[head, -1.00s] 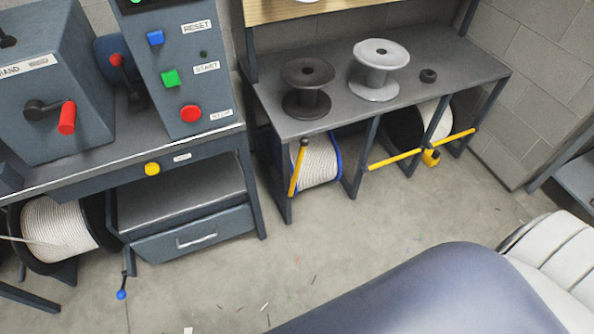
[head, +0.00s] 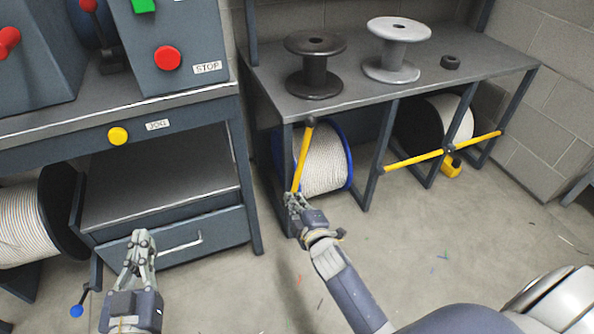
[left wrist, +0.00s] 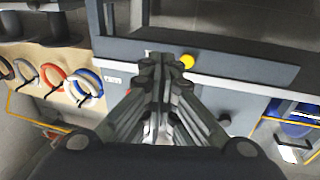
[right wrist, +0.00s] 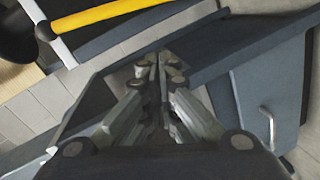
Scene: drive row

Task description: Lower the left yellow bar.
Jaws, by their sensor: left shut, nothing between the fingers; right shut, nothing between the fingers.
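The left yellow bar (head: 303,156) hangs steeply from a dark pivot at the front edge of the dark bench, in front of a blue-flanged spool of pale rope (head: 327,160). A yellow bar also crosses the top left of the right wrist view (right wrist: 100,15). My right gripper (head: 291,198) is shut and empty by the bar's lower end; I cannot tell whether they touch. In the right wrist view its fingertips (right wrist: 160,62) appear apart from the bar. My left gripper (head: 141,238) is shut and empty, in front of the drawer under the machine.
The right yellow bar (head: 440,152) lies nearly level across the right bays. A black spool (head: 315,75), a grey spool (head: 392,62) and a small black ring (head: 450,62) stand on the bench (head: 440,80). The machine's drawer (head: 180,240) is left. Floor in front is clear except small scraps.

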